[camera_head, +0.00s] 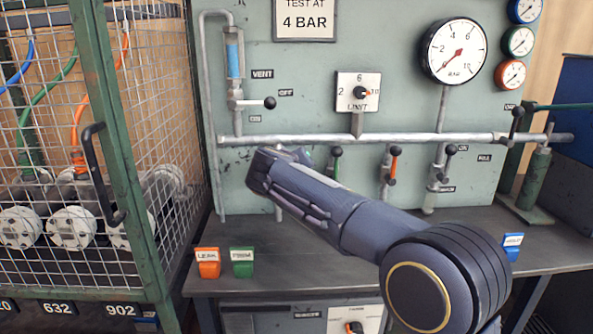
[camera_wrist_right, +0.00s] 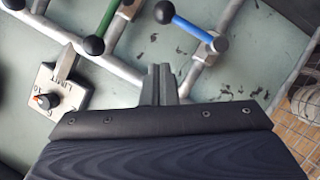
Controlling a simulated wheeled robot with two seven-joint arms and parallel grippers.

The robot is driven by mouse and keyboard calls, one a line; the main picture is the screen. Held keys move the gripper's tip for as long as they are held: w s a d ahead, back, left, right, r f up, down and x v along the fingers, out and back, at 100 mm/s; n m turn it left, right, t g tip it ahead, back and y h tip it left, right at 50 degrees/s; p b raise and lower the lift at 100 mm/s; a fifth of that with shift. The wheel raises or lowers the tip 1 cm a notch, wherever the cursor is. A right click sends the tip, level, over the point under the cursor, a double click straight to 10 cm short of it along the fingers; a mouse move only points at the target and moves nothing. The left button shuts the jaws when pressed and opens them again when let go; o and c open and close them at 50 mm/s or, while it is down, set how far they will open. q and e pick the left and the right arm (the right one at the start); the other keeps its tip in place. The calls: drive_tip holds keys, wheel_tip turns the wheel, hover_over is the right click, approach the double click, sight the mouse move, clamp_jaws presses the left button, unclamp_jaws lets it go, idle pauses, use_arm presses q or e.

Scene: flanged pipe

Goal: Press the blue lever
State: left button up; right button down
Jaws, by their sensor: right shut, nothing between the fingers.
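The blue lever (camera_wrist_right: 190,28) shows in the wrist view, a blue rod with a black ball at one end and a metal pipe fitting at the other. In the head view I cannot see it; my right arm covers that stretch of pipe. My right gripper (camera_wrist_right: 160,72) is shut and empty. Its fingertips point toward the pipe and sit a little apart from the blue lever in the picture; the depth between them is hard to tell. In the head view the right gripper (camera_head: 262,168) is in front of the pipe's left part. My left gripper is not in view.
The green lever (camera_wrist_right: 107,20) is beside the blue one; the orange lever (camera_head: 394,166) is further right. A LIMIT dial (camera_head: 358,92) and pressure gauge (camera_head: 455,52) are on the panel. A wire cage (camera_head: 150,150) stands left. Orange (camera_head: 208,268) and green (camera_head: 242,268) blocks sit on the bench.

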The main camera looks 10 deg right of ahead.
drive_tip(key=v, duration=0.6)
drive_tip(key=shift+p, duration=0.3)
drive_tip(key=shift+s+r, duration=0.1)
